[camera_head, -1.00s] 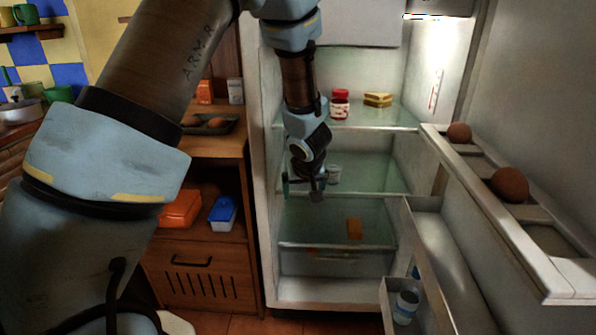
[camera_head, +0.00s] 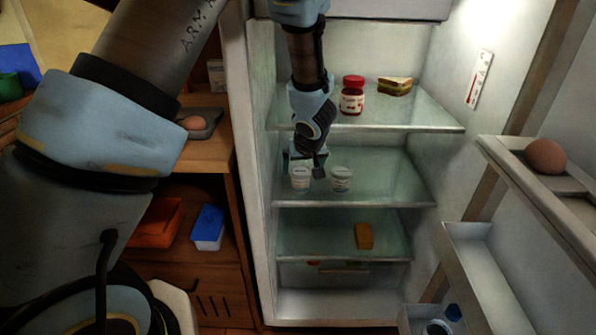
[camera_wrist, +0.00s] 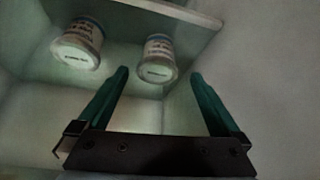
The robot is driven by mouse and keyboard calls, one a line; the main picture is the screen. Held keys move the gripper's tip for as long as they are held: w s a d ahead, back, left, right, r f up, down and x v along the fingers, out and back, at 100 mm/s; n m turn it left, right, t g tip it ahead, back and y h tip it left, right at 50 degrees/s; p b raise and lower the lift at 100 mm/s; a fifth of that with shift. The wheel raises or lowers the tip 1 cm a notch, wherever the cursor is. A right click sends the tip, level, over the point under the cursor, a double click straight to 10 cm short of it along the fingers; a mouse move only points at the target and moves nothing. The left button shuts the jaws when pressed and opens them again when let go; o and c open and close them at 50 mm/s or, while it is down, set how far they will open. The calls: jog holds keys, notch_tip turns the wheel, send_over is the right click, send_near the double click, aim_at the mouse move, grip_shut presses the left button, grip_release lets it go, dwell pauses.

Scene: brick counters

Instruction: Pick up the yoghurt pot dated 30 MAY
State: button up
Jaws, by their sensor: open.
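Two small white yoghurt pots stand side by side on the fridge's middle shelf: a left pot (camera_head: 300,180) and a right pot (camera_head: 341,179). In the wrist view one pot (camera_wrist: 78,46) is at upper left, and another pot (camera_wrist: 159,58) is just beyond and between the fingertips. Both carry dark print and a small label, too small and blurred for me to read a date. My gripper (camera_head: 304,164) is open and empty in front of the left pot, partly covering it. Its two green fingers also show in the wrist view (camera_wrist: 160,76).
A glass upper shelf (camera_head: 400,115) holds a red-lidded jar (camera_head: 352,96) and a sandwich (camera_head: 395,86). An orange block (camera_head: 363,236) lies on the shelf below. The open fridge door at right carries an egg (camera_head: 545,156) on its rack. The middle shelf's right part is clear.

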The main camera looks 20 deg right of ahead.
aim_at(302, 173)
jog(key=shift+w+d+f, duration=0.1)
jog(key=shift+w+f, duration=0.05)
jog(key=shift+w, duration=0.3)
jog(key=b+x, duration=0.1)
jog(key=x, duration=0.1)
jog(key=b+x, duration=0.1)
jog(key=x, duration=0.1)
jog(key=b+x, duration=0.1)
jog(key=x, duration=0.1)
jog(key=shift+s+d+f+b, duration=0.1)
jog(key=shift+s+f+b, duration=0.05)
jog(key=shift+f+b, duration=0.25)
jog(key=shift+w+d+f, duration=0.1)
jog(key=shift+w+f, duration=0.15)
jog(key=shift+c, duration=0.2)
jog(key=c, duration=1.2)
jog(key=shift+c, duration=0.4)
jog(key=shift+r, duration=0.15)
